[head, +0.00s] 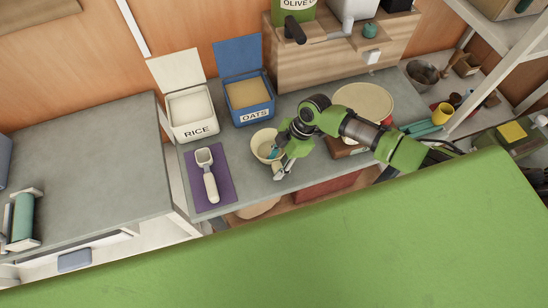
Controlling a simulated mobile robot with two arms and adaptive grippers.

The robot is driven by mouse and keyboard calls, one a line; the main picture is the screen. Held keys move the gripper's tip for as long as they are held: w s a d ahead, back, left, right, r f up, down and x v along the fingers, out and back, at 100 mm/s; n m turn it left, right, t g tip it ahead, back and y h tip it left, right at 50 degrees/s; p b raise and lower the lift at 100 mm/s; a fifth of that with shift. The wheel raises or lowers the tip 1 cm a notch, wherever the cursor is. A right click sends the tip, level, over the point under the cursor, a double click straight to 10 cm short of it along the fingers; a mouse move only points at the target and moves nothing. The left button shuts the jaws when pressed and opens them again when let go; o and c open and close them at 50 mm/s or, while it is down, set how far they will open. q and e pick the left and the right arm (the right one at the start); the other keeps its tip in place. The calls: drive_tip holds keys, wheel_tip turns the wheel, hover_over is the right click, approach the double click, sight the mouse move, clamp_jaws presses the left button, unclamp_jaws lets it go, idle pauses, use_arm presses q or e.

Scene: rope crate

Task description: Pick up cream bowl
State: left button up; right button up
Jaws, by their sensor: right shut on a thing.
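The cream bowl (262,139) is on or just above the grey counter, in front of the oats box. My right gripper (275,160) comes in from the right and is shut on the bowl's right side. The fingers and wrist hide the bowl's right part. I cannot tell whether the bowl touches the counter. My left gripper is not in view.
A white rice box (193,128) and a blue oats box (255,114) stand open behind. A light scoop (211,187) lies on a purple mat (226,176) to the left. A round cream board (381,99) lies behind my right arm. The left counter (85,165) is mostly clear.

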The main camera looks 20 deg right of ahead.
drive_tip(key=shift+w+r+b, duration=0.1)
drive_tip(key=shift+r+b, duration=0.45)
drive_tip(key=shift+r, duration=0.25)
drive_tip(key=s+a+r+b, duration=0.4)
drive_tip(key=s+a+r, duration=0.1)
drive_tip(key=s+r, duration=0.6)
drive_tip(key=shift+s+r, duration=0.25)
drive_tip(key=shift+s, duration=0.85)
